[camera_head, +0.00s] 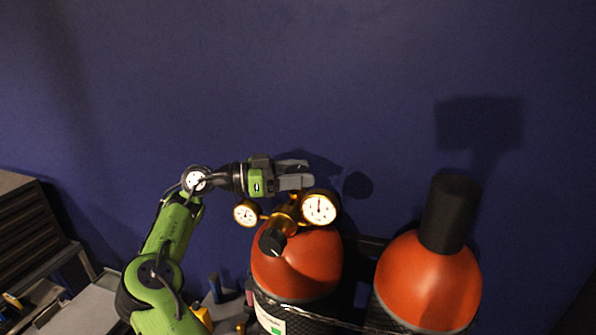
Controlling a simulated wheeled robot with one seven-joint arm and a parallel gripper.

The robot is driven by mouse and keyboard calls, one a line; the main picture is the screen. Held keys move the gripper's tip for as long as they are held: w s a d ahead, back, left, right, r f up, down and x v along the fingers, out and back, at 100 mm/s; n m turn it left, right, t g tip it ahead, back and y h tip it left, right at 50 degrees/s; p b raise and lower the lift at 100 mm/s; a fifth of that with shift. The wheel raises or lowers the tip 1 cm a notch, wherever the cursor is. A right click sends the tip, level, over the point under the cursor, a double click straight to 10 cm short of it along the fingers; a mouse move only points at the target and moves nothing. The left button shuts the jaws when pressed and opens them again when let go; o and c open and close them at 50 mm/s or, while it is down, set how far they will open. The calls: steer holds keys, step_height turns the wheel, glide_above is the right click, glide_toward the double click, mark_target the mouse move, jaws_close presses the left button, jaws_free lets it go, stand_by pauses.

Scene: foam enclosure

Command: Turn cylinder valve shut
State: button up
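An orange-topped gas cylinder (298,265) stands at the lower middle of the head view. It carries a brass regulator (284,218) with a small round gauge (246,213) on the left and a larger gauge (319,208) on the right. A black knob (272,242) points toward the camera below the brass body. My gripper (305,173) reaches in from the left, above and behind the gauges in the picture. Its two fingers point right and show a gap between them, with nothing seen in it. Whether the lower finger touches the regulator cannot be told. No separate valve wheel shows clearly.
A second orange cylinder (430,280) with a tall black cap (449,213) stands at the right. A dark blue wall (300,80) rises behind. A drawer cabinet (25,230) and bench with small items are at the left. Space above my gripper is clear.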

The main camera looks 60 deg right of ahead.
steer(key=o, duration=0.4)
steer(key=shift+w+d+r, duration=0.1)
steer(key=shift+d+r, duration=0.1)
steer(key=shift+r, duration=0.05)
steer(key=shift+a, duration=0.4)
steer(key=p+v, duration=0.2)
steer(key=v, duration=1.3)
steer(key=shift+w+a, duration=0.15)
steer(key=shift+a, duration=0.1)
